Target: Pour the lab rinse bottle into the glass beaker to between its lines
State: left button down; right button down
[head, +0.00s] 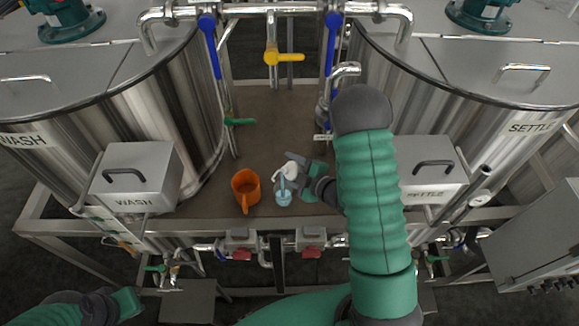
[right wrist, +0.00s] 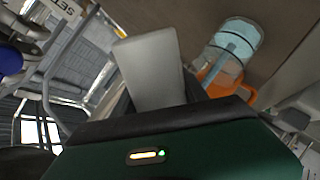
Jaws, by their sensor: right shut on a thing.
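The white rinse bottle (head: 289,171) is in my right gripper (head: 297,166), tilted above the glass beaker. The glass beaker (head: 283,197) stands on the brown deck and looks pale blue inside. A blue streak runs from the bottle down to the beaker. In the right wrist view the beaker (right wrist: 229,47) shows dark lines around its wall; the liquid level against them is unclear. A pale grey block (right wrist: 150,70) fills the middle of that view; I cannot tell whether it is finger or bottle. My left gripper (head: 128,303) is low at the left, away from the beaker.
An orange jug (head: 245,190) stands just left of the beaker. The WASH box (head: 135,175) and SETTLE box (head: 435,180) flank the deck, with large steel tanks behind. Pipes with blue and yellow valve handles (head: 284,57) cross the back. The deck behind the beaker is clear.

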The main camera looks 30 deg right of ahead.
jog(key=shift+d+f+n+b, duration=0.25)
jog(key=shift+n+b, duration=0.05)
jog(key=shift+d+f+n+h+b, duration=0.1)
jog(key=shift+f+n+h+b, duration=0.2)
jog(key=shift+h+b, duration=0.2)
dwell(0.6)
